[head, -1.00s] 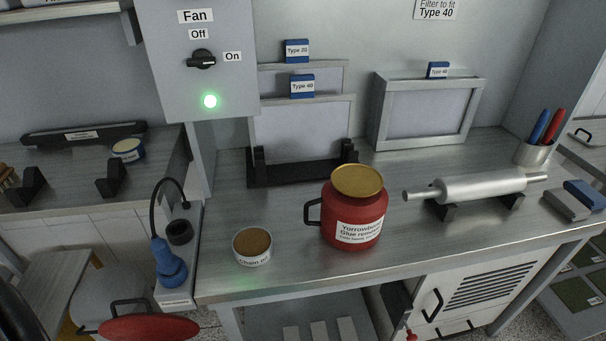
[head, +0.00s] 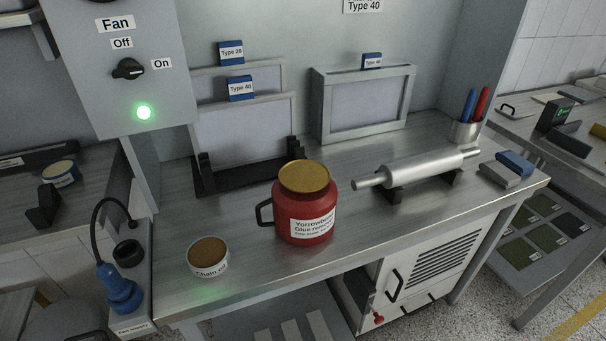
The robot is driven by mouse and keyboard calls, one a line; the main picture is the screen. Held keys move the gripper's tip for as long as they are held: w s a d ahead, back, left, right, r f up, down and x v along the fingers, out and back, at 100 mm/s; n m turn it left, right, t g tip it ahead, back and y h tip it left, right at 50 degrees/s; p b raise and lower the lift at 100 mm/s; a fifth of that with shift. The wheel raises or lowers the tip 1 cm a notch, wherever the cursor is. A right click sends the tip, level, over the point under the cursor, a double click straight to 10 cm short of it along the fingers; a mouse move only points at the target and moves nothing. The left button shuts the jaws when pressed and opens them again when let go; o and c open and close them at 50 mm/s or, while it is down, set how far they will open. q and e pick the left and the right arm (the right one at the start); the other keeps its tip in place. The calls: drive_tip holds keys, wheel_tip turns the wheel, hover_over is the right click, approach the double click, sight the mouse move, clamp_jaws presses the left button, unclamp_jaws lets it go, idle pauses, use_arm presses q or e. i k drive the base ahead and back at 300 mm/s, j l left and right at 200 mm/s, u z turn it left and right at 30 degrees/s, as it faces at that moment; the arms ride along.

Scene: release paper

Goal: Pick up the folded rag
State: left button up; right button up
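I cannot make out a folded rag for certain in the head view. A blue block-like piece (head: 515,162) and a flat grey piece (head: 499,174) lie at the right end of the metal bench (head: 350,235); I cannot tell whether either is cloth. Several flat green squares (head: 520,250) lie on a low shelf at the right, with labels on or beside them. Neither of my grippers is in view.
A red glue remover jar (head: 305,222), a round chain oil tin (head: 208,256), a metal roller on a stand (head: 420,168) and a pen cup (head: 465,133) stand on the bench. Framed filters (head: 362,105) stand behind. Another bench (head: 550,145) is at the right.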

sight(497, 172)
drive_tip(key=z, duration=1.25)
drive_tip(key=i+l+u, duration=0.2)
drive_tip(key=i, duration=0.35)
